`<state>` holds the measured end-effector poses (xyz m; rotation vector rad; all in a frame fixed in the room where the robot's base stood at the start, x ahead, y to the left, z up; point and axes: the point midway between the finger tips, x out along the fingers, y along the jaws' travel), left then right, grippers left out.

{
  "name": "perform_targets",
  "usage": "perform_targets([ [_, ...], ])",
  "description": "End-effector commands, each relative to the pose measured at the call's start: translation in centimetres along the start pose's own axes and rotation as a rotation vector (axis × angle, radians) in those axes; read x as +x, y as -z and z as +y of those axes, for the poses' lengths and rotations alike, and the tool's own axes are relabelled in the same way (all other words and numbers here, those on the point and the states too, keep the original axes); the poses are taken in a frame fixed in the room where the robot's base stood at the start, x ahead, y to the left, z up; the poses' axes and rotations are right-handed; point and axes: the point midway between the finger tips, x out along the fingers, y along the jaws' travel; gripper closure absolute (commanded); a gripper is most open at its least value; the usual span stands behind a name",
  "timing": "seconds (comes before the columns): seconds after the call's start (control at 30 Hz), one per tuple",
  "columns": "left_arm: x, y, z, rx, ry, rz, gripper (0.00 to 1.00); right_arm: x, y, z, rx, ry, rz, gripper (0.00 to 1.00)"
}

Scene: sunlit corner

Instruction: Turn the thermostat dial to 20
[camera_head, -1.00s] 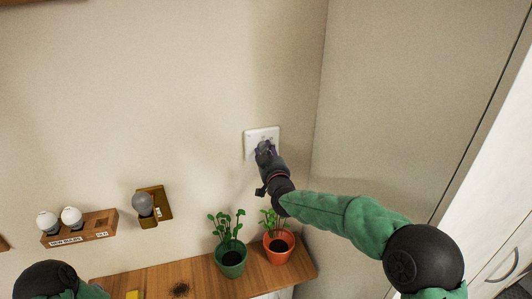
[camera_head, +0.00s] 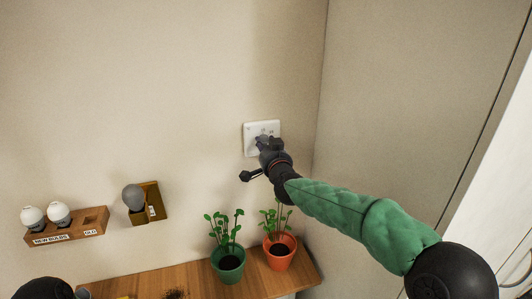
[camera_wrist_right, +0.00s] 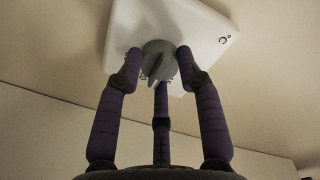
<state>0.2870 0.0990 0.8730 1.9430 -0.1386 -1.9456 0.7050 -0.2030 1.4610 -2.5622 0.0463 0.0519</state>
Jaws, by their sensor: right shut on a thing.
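The thermostat is a white square plate (camera_head: 251,129) on the wall near the room corner. In the right wrist view its plate (camera_wrist_right: 190,22) carries a grey round dial (camera_wrist_right: 158,58) with a raised grip bar, and a "°C" mark to the right. My right gripper (camera_head: 265,143) is at the plate and mostly covers the dial in the head view. In the wrist view its three purple-and-black fingers (camera_wrist_right: 158,70) are shut around the dial. The scale numbers and exact setting cannot be read. My left gripper is out of view; only a dark part of that arm shows at bottom left.
A wooden shelf (camera_head: 200,277) below holds a green pot (camera_head: 229,264) and an orange pot (camera_head: 281,259) with plants, close under my right arm. A bulb rack (camera_head: 70,236) and a lamp fixture (camera_head: 155,203) are on the left wall. A side wall stands close at right.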

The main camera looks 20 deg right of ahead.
Motion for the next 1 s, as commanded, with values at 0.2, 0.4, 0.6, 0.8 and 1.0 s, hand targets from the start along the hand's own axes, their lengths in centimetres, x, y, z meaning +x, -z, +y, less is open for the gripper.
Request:
perform_targets([
  [0.2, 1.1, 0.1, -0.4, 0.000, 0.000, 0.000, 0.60, 0.0, 0.1, 0.0, 0.113, 0.002, -0.005, 0.96],
  [0.4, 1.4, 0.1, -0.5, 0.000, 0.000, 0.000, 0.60, 0.0, 0.2, 0.0, 0.167, 0.002, -0.008, 0.96],
  [0.6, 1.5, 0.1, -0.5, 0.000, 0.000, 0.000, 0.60, 0.0, 0.3, 0.0, 0.186, 0.002, -0.009, 0.96],
  [0.8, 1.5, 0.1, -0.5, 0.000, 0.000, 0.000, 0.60, 0.0, 0.3, 0.0, 0.186, 0.002, -0.009, 0.96],
  [1.0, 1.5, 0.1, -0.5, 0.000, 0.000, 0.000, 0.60, 0.0, 0.3, 0.0, 0.185, 0.002, -0.009, 0.40],
])
